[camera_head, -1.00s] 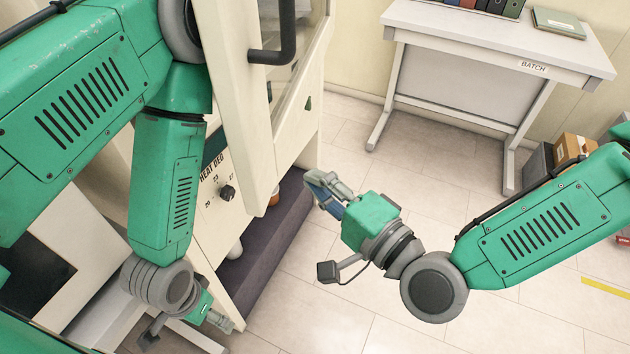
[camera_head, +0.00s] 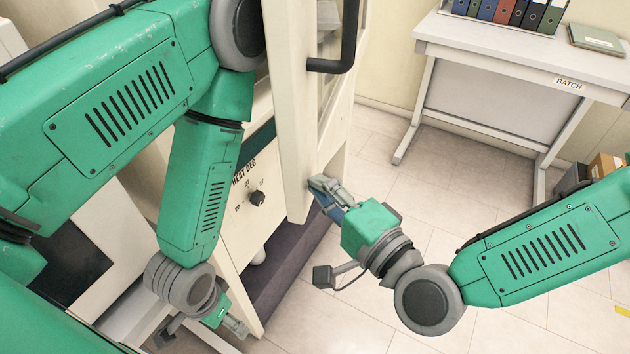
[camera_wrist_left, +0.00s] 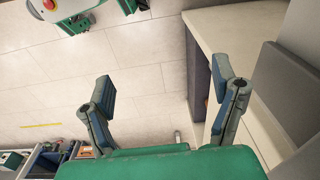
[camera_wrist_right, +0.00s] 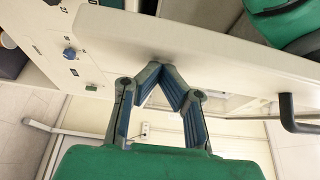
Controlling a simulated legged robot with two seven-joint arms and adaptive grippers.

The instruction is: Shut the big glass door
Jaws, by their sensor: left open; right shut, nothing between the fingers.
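The big glass door (camera_head: 290,120) stands open on the cream cabinet. Its thick cream frame and black bar handle (camera_head: 340,50) show in the head view, with little of its pane visible. My right gripper (camera_head: 318,188) is shut and empty, its tips at the door frame's lower end. In the right wrist view the closed tips (camera_wrist_right: 165,72) are at the cream door frame (camera_wrist_right: 200,45), seemingly touching it; the handle (camera_wrist_right: 288,115) is to the right. My left gripper (camera_head: 238,326) hangs low before the cabinet; in the left wrist view its fingers (camera_wrist_left: 163,84) are open and empty.
The cabinet front has a dial (camera_head: 257,198) and a dark base ledge (camera_head: 285,262). A white desk (camera_head: 500,45) with binders stands at the back right, with a cardboard box (camera_head: 605,166) near it. The tiled floor between is clear.

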